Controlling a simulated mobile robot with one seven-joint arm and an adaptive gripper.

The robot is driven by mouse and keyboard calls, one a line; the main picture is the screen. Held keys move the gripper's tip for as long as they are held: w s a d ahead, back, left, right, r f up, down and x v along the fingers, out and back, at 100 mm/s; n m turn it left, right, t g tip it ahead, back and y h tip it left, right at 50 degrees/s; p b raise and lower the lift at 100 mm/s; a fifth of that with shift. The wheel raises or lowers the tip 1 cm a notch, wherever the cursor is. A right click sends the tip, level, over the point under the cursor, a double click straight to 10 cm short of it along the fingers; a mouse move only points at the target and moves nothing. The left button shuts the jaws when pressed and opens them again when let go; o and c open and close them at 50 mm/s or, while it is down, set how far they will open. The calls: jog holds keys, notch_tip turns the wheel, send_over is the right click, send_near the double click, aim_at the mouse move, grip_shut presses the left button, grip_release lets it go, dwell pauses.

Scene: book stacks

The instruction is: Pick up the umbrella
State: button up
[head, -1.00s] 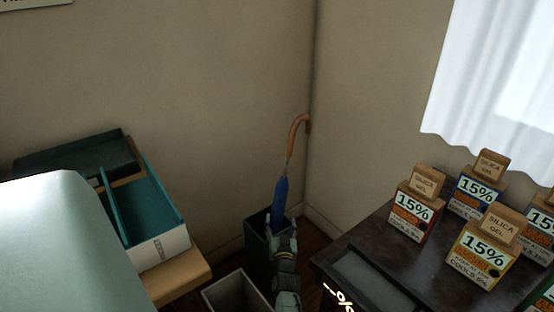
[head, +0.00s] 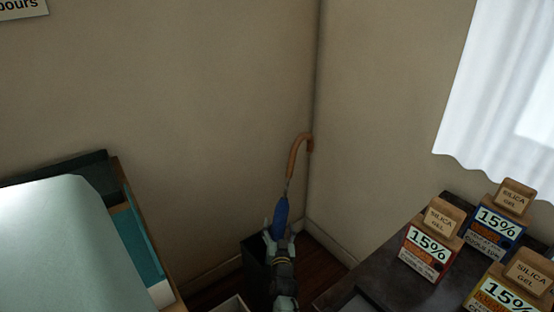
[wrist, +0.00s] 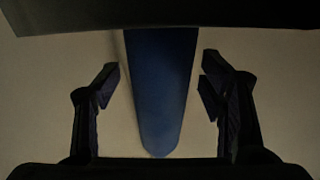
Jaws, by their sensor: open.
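The umbrella, with a blue canopy (head: 281,215) and a curved brown handle (head: 299,150), stands upright in a dark bin (head: 254,262) in the room corner. The lower part of the umbrella is hidden behind my gripper and the bin. My gripper (head: 280,237) is at the bin's top, in front of the umbrella in the head view. In the wrist view, the blue umbrella (wrist: 160,90) lies between the two open fingers of my gripper (wrist: 160,85), with a gap on each side. A dark edge crosses the top of that view.
A dark table (head: 385,270) with several silica gel boxes (head: 430,248) stands at the right. A teal-lined box (head: 140,245) is at the left. Walls close in behind the umbrella. A pale-rimmed container (head: 232,304) is at the bottom edge.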

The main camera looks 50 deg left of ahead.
jog(key=shift+r, duration=0.1)
jog(key=shift+c, duration=0.7)
grip_shut()
dwell(0.4)
